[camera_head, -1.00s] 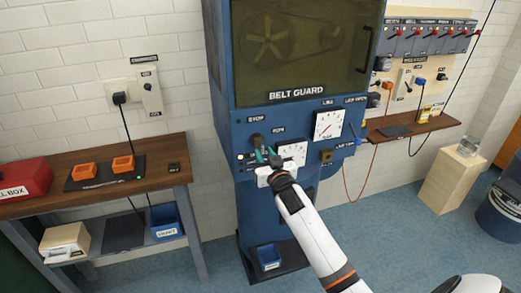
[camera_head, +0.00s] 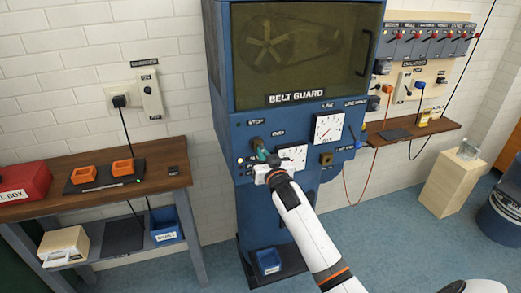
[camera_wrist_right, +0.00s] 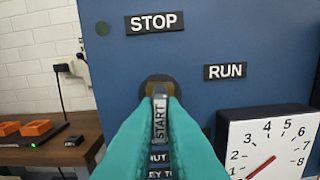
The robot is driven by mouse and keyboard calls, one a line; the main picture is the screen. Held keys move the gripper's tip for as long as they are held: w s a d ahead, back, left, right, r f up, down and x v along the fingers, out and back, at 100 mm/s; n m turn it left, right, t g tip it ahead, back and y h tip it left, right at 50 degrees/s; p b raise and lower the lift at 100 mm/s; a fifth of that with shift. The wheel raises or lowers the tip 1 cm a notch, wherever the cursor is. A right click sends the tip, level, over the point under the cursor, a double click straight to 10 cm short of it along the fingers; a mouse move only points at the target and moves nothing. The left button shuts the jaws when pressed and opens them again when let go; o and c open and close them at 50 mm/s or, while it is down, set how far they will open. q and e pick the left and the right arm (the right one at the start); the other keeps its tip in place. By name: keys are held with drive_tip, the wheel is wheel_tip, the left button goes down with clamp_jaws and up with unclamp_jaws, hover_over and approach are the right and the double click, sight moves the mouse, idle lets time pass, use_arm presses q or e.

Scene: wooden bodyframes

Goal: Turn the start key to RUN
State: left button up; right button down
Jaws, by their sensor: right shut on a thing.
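The start key (camera_wrist_right: 160,118), a grey tab lettered START, stands upright in a round dark switch on the blue machine panel in the right wrist view. The STOP label (camera_wrist_right: 154,22) is above it, and the RUN label (camera_wrist_right: 225,71) is to its upper right. My right gripper (camera_wrist_right: 160,105) has teal fingers shut on the key from both sides. In the head view my right gripper (camera_head: 264,158) is at the machine's panel, where it partly hides the key. My left gripper is not in view.
A white dial gauge (camera_wrist_right: 268,150) sits right of the key, close to the fingers. The belt guard (camera_head: 305,55) is above. A wooden bench (camera_head: 150,192) with orange battery-like blocks (camera_head: 83,174) stands at the left. A shelf (camera_head: 420,130) is at the right.

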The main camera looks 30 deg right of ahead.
drive_tip(key=m+p, duration=0.2)
drive_tip(key=m, duration=0.6)
drive_tip(key=m+p, duration=0.2)
drive_tip(key=m, duration=0.5)
drive_tip(key=c, duration=1.5)
unclamp_jaws()
drive_tip(key=shift+o, duration=0.2)
drive_tip(key=b+v, duration=0.2)
drive_tip(key=v, duration=1)
